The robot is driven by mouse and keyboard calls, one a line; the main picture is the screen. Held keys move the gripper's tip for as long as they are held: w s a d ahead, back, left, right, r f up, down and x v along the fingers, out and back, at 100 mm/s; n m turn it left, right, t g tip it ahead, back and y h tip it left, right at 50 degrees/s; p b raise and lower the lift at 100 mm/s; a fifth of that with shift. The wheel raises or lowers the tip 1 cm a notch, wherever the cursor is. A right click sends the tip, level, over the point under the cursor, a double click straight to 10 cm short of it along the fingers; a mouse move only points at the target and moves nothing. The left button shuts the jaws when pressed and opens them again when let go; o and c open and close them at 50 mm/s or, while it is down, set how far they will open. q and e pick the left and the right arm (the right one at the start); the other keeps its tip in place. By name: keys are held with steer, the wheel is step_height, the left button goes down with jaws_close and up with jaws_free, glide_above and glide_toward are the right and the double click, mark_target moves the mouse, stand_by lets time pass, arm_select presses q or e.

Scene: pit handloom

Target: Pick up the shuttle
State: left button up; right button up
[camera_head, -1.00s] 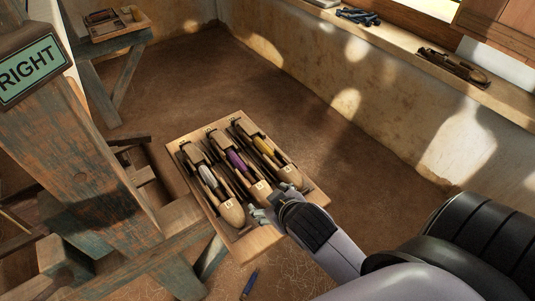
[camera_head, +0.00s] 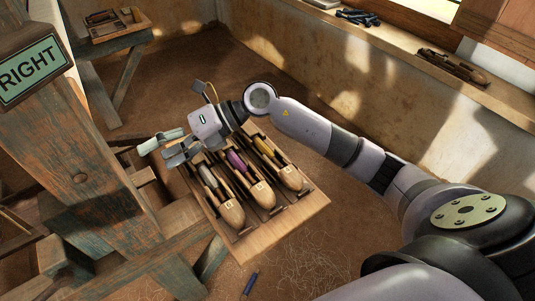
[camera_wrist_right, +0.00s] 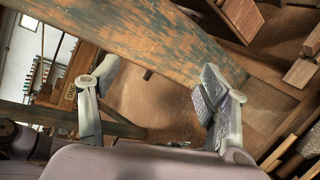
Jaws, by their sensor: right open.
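Three wooden boat-shaped shuttles lie side by side in a wooden tray (camera_head: 284,232). The left shuttle (camera_head: 232,213) has a pale bobbin, the middle shuttle (camera_head: 263,196) a purple one, and the right shuttle (camera_head: 290,179) a yellow one. My right gripper (camera_head: 156,153) is open and empty, raised beyond the tray's far left corner with its fingers pointing left. Its hand and wrist hide the tray's far edge. In the right wrist view, the open fingers (camera_wrist_right: 156,76) have nothing between them, and I cannot make out a shuttle. My left gripper is out of view.
A worn blue-brown loom post (camera_head: 85,150) with a RIGHT sign (camera_head: 30,68) stands left of the gripper; a loom beam (camera_wrist_right: 150,40) crosses the wrist view close by. A blue pen-like object (camera_head: 250,284) lies on the floor. A window ledge (camera_head: 400,45) runs along the back wall.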

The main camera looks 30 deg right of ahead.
steer(key=w+d+f+g+h, duration=0.1)
steer(key=d+f+h, duration=0.15)
steer(key=d, duration=0.25)
steer(key=w+d+f+h, duration=0.1)
steer(key=d+f+h, duration=0.1)
steer(key=d+h, duration=0.25)
steer(key=m+g+h, duration=0.2)
steer(key=h, duration=0.5)
glide_above(276, 160)
steer(key=f, duration=0.7)
steer(key=f+p, duration=0.1)
steer(key=f, duration=0.2)
steer(key=shift+w+d+f, duration=0.15)
steer(key=shift+w+f, duration=0.15)
steer(key=shift+f, duration=0.1)
steer(key=shift+s+f+p, duration=0.15)
steer(key=shift+f+p, duration=0.15)
steer(key=shift+f, duration=1.05)
steer(key=shift+s+f+p, duration=0.15)
steer(key=shift+f+p, duration=0.15)
steer(key=shift+f, duration=1)
steer(key=shift+c, duration=0.4)
steer(key=c, duration=1.3)
steer(key=shift+r, duration=0.1)
steer(key=shift+c, duration=0.4)
